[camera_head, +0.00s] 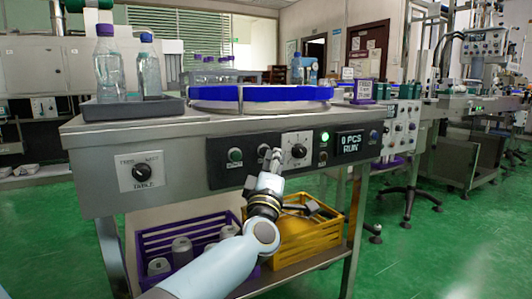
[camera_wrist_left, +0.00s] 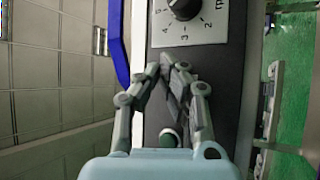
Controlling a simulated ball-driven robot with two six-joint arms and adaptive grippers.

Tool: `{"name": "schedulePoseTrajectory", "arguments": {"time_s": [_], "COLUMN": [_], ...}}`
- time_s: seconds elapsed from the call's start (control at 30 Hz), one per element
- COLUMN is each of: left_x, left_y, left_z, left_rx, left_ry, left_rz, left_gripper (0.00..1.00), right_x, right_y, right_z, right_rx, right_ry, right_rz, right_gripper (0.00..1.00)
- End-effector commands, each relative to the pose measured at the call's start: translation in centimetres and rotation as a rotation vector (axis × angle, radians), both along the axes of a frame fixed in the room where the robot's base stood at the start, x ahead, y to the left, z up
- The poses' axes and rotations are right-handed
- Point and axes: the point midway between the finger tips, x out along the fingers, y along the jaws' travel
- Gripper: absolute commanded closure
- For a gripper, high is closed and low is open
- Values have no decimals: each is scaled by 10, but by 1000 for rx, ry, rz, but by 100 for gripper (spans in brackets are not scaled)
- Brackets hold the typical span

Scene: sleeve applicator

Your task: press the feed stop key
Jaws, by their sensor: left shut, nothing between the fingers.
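The control panel (camera_head: 222,172) is a dark strip on the front of the steel machine. It carries a round green button (camera_head: 235,154), a white-plated dial (camera_head: 298,150), a lit green lamp (camera_head: 325,136), a display (camera_head: 351,144) reading "0 PCS RUN" and a dark bluish button (camera_head: 373,135). Their small labels are unreadable, so I cannot tell which is the feed stop key. My left gripper (camera_head: 271,156) is shut and empty, its tips at the panel between green button and dial, hiding that part. I cannot tell whether they touch. The left wrist view shows the dial (camera_wrist_left: 184,8) beyond the fingertips (camera_wrist_left: 174,72).
A knob plate marked "TABLE" (camera_head: 141,171) is at the left. A blue-rimmed turntable (camera_head: 260,94) and a grey tray (camera_head: 130,110) with bottles stand on top. A purple crate (camera_head: 150,242) and a yellow crate (camera_head: 310,240) sit below.

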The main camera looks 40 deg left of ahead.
Motion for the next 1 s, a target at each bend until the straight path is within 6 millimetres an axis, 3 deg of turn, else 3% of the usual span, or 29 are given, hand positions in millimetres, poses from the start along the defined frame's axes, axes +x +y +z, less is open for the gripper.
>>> {"name": "schedulePoseTrajectory", "arguments": {"time_s": [1.0], "left_x": [3], "left_y": [8], "left_z": [0], "left_rx": [1], "left_ry": [-1], "left_rz": [0], "left_gripper": [100], "right_x": [-1], "right_y": [-1], "right_z": [2], "right_rx": [-1], "right_ry": [2], "right_rz": [1], "right_gripper": [100]}}
